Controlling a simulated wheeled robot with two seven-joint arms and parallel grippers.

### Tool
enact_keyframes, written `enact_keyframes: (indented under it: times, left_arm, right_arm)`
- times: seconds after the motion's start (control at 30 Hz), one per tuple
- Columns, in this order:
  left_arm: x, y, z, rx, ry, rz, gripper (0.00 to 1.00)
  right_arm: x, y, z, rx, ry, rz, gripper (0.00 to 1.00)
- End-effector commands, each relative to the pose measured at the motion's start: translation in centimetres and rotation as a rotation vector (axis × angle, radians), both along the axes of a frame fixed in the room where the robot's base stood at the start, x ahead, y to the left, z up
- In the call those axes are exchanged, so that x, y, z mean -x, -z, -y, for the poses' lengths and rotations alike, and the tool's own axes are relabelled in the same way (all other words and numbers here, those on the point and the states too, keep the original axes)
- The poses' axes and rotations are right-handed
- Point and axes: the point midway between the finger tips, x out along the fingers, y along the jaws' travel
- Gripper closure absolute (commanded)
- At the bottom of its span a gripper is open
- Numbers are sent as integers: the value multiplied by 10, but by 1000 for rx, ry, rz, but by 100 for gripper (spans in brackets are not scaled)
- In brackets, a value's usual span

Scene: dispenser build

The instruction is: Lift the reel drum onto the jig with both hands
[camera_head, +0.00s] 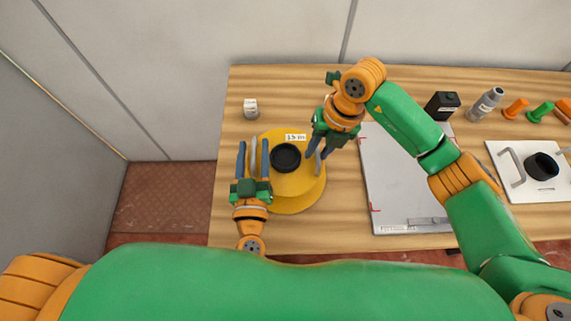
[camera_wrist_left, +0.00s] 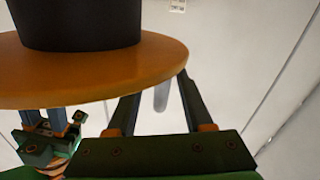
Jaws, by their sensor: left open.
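The reel drum (camera_head: 290,188) is a yellow-orange round drum with a black hub, upright on the left of the table; its rim (camera_wrist_left: 95,75) and black hub (camera_wrist_left: 80,25) also fill the upper left of the left wrist view. My left gripper (camera_head: 253,147) is open at its left side, with the grey left handle (camera_head: 253,158) between its fingers, not gripped. The handle shows between the fingers in the wrist view too (camera_wrist_left: 161,96). My right gripper (camera_head: 318,153) is open at the drum's right handle (camera_head: 318,168); its fingers look apart. I cannot tell which board is the jig.
A pale board with red corner marks (camera_head: 400,180) lies right of the drum.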

Motion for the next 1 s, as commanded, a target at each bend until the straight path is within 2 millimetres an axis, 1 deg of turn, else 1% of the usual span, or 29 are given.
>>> enact_keyframes:
  times: [0.03,0.13,0.37,0.4,0.47,0.5,0.57,0.6,1.0]
  left_arm:
    - [-4,-1,0,0,1,2,49]
    - [-8,0,-1,1,0,0,49]
    - [-9,0,-1,1,0,0,49]
    - [-9,0,-1,1,0,0,52]
    - [-9,0,-1,1,0,0,68]
    - [-9,0,-1,1,0,0,78]
    - [-9,0,-1,1,0,0,95]
    - [-9,0,-1,1,0,0,100]
    - [-9,0,-1,1,0,0,100]
  right_arm:
    - [1,4,-1,0,1,-2,70]
    - [0,8,-2,1,0,0,70]
    - [0,9,-2,0,-1,1,70]
    - [0,9,-2,0,-1,1,73]
    - [0,9,-2,0,0,1,89]
    - [0,9,-2,0,0,1,100]
    - [0,9,-2,0,0,1,100]
    - [0,9,-2,0,0,1,100]
    - [0,9,-2,0,0,1,100]
